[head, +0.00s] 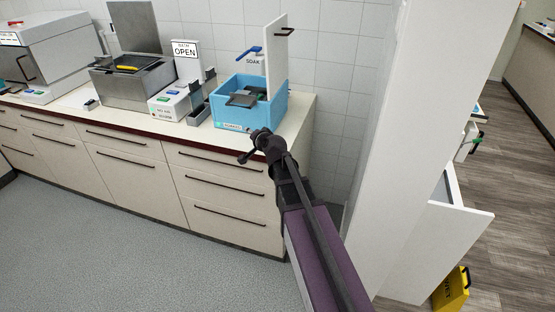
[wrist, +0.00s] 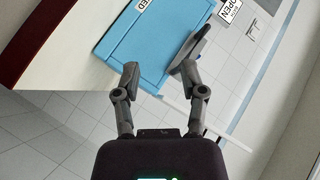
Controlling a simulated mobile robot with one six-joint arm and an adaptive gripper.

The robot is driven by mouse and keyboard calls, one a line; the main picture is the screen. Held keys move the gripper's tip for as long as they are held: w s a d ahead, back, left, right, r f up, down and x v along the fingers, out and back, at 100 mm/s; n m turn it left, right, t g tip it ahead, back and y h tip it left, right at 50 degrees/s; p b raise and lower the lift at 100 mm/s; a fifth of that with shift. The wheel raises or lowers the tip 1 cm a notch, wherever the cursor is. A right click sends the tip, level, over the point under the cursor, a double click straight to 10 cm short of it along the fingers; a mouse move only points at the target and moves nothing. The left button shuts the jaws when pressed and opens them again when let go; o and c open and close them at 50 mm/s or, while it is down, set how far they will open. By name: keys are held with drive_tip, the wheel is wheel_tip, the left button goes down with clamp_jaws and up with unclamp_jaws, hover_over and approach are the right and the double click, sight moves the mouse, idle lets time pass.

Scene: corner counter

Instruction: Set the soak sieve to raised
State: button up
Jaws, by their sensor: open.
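The soak tub is an open light-blue box (head: 275,108) at the right end of the counter. A blue lever (head: 249,52) is on the wall above the word SOAK. My gripper (head: 258,147) is open and empty in front of the tub, near its lower front edge. In the wrist view, my open fingers (wrist: 160,82) point at the blue tub (wrist: 145,45). A grey flat piece (wrist: 197,42) shows beside the right fingertip; contact is unclear.
A white panel (head: 277,65) with a black handle stands upright at the tub's right. Left of the tub are a white box (head: 170,105), an OPEN sign (head: 185,49) and a steel basin (head: 125,87). A white wall (head: 425,110) is close on the right.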

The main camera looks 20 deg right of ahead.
drive_tip(key=s+d+f+n+g+h, duration=0.2)
drive_tip(key=s+d+f+n+h, duration=0.1)
drive_tip(key=n, duration=0.4)
drive_tip(key=s+d+f+n+g+h+b, duration=0.1)
drive_tip(key=s+d+f+n+g+h, duration=0.1)
drive_tip(key=s+n, duration=0.3)
drive_tip(key=shift+s+d+f+n+h, duration=0.3)
drive_tip(key=shift+d+f+n+h, duration=0.15)
drive_tip(key=shift+d+n+h, duration=0.65)
drive_tip(key=shift+w+a, duration=0.1)
drive_tip(key=shift+a, duration=0.1)
drive_tip(key=w+a+r+n+t+y+b, duration=0.3)
drive_tip(key=w+n+t+y, duration=0.1)
drive_tip(key=n, duration=0.4)
drive_tip(key=w+a+r+n+t+y+b, duration=0.3)
drive_tip(key=w+n+t+y, duration=0.1)
drive_tip(key=w+n, duration=0.3)
drive_tip(key=shift+w+r+n+t+b, duration=0.3)
drive_tip(key=shift+r+n+t+b, duration=0.1)
drive_tip(key=shift+n+t, duration=0.45)
drive_tip(key=shift+w, duration=0.1)
